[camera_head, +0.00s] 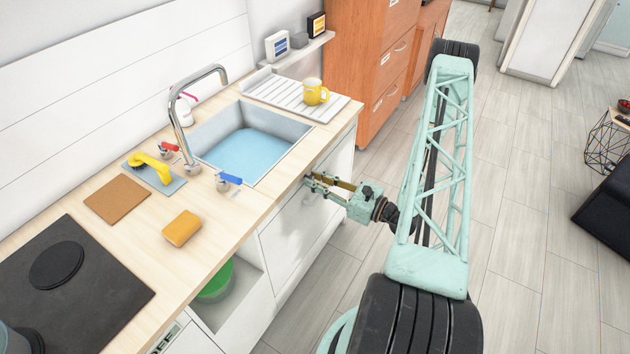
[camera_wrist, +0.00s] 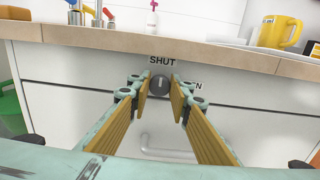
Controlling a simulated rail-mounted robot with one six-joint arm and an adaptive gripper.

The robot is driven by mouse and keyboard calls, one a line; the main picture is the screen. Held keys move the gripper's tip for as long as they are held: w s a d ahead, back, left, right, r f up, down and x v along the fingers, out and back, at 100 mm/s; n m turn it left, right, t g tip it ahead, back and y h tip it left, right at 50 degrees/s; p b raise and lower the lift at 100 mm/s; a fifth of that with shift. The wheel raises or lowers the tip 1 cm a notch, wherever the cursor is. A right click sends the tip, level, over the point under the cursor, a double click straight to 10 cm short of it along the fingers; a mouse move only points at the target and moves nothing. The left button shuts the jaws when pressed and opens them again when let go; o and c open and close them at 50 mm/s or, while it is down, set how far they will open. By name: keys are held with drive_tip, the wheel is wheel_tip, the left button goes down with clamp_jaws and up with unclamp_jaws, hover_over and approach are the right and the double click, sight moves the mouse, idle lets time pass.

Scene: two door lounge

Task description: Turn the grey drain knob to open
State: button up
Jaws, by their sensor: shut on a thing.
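The grey drain knob (camera_wrist: 159,83) is on the white cabinet front below the counter edge, in the wrist view. Its light mark looks upright, toward the word SHUT (camera_wrist: 162,60) above it. A second label (camera_wrist: 197,86) at the right is partly covered by a finger; only its last letter shows clearly. My gripper (camera_wrist: 159,88) has its yellow-padded fingers on both sides of the knob and is shut on it. In the head view my gripper (camera_head: 309,183) reaches the cabinet front below the sink; the knob cannot be made out there. The sink (camera_head: 248,140) holds blue water.
The counter edge (camera_wrist: 225,55) overhangs just above the fingers. A pale handle (camera_wrist: 170,151) lies below the knob.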

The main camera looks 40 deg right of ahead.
drive_tip(key=shift+m, duration=0.4)
drive_tip(key=m, duration=0.3)
drive_tip(key=shift+m, duration=0.4)
drive_tip(key=m, duration=0.4)
drive_tip(key=shift+d+m, duration=0.1)
drive_tip(key=shift+m, duration=0.2)
drive_tip(key=m, duration=0.4)
drive_tip(key=shift+f+m, duration=0.1)
drive_tip(key=shift+m, duration=2.2)
drive_tip(key=o, duration=0.8)
